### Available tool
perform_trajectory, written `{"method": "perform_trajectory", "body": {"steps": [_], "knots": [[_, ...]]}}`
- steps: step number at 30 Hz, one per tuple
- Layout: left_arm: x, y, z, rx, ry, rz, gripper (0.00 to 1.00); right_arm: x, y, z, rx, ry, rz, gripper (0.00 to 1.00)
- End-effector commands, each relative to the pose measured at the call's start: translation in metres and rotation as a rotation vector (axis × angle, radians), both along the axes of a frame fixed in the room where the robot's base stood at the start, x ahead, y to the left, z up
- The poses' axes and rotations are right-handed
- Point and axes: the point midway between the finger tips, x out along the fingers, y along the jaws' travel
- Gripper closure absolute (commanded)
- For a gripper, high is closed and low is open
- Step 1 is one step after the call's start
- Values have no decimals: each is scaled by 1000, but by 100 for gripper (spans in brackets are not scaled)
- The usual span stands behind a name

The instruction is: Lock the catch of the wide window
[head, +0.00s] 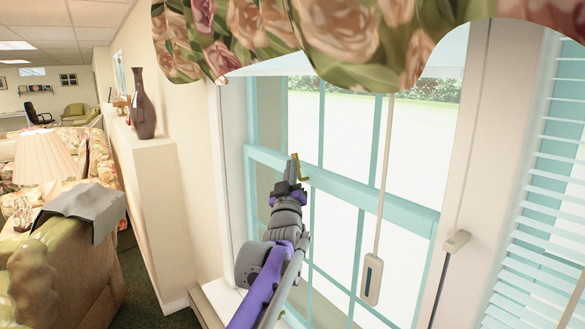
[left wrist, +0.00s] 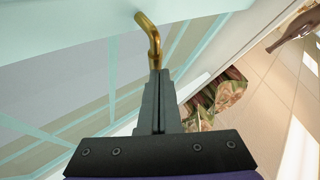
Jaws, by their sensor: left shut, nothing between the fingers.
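The wide window (head: 375,197) has teal frames, and its middle rail crosses the picture in front of me. A small bent brass catch (head: 299,167) sits on that rail. In the left wrist view the catch (left wrist: 149,33) sticks out from the pale teal rail, with its bent end pointing at my fingers. My left gripper (head: 291,171) is at the catch, its fingers shut with nothing between them. In the left wrist view its fingertips (left wrist: 159,76) are right at the catch's bent end; I cannot tell whether they touch. My right gripper is not in view.
A floral valance (head: 335,35) hangs over the window top. A blind cord with a pull (head: 371,280) hangs right of my left arm. White blinds (head: 545,190) cover another window at right. A dark vase (head: 143,105) stands on a ledge at left.

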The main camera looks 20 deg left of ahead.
Motion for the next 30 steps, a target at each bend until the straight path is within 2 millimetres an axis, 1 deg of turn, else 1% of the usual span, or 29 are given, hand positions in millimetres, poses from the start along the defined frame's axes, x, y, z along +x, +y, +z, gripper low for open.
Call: {"method": "perform_trajectory", "body": {"steps": [8, 15, 22, 30], "knots": [[3, 3, 4, -84, 65, -1, 100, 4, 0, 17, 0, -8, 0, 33], [8, 9, 4, -238, 182, -2, 100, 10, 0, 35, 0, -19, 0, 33], [12, 15, -1, -388, 303, -2, 100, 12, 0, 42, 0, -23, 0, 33], [17, 22, -8, -387, 305, 0, 100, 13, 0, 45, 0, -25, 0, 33]]}}
